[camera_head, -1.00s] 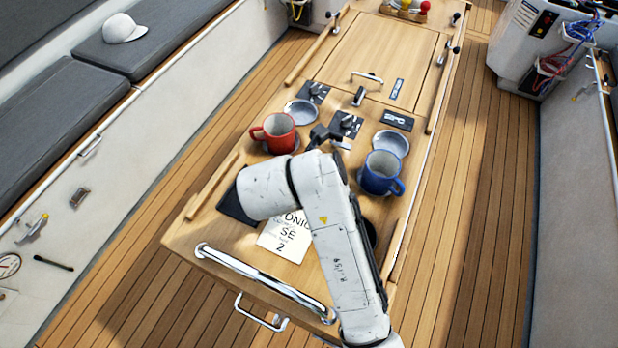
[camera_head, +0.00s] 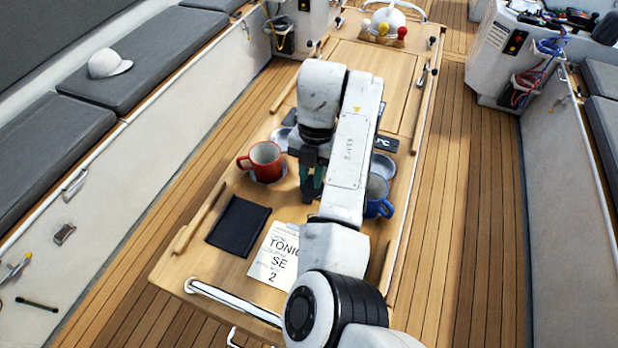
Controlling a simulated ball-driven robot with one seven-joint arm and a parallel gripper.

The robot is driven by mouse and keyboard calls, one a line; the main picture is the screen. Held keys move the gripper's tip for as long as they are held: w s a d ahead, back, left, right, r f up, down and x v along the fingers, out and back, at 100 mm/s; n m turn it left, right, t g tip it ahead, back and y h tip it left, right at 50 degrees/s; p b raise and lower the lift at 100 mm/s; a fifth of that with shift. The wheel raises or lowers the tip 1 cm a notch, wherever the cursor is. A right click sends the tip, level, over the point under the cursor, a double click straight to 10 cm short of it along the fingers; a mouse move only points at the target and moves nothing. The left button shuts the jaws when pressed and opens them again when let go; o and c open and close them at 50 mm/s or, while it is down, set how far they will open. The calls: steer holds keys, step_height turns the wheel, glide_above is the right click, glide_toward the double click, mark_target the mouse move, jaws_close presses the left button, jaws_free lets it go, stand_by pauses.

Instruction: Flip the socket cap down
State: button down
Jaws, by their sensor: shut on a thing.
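My gripper (camera_head: 312,186) points down over the wooden table, between the red mug and the blue mug. Its teal fingers are shut on a small dark part low on the table, which looks to be the socket cap. The fingers and my arm hide most of it, so I cannot make out its tilt or the socket under it.
The red mug (camera_head: 263,160) stands close on the left and the blue mug (camera_head: 378,196) close on the right, partly behind my arm. A black folder (camera_head: 239,227) and a printed sheet (camera_head: 272,263) lie nearer on the table (camera_head: 215,268). Wooden rails edge the table.

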steer(key=shift+w+d+f+g+y+b, duration=0.2)
steer(key=shift+w+f+g+y+b, duration=0.15)
steer(key=shift+w+g+b, duration=0.4)
steer(key=shift+w+d+f+g+y+b, duration=0.15)
steer(key=shift+w+f+g+y+b, duration=0.25)
steer(key=shift+g+b, duration=0.65)
steer(key=shift+w+g, duration=0.1)
steer(key=shift+g, duration=0.3)
steer(key=c, duration=1)
jaws_free()
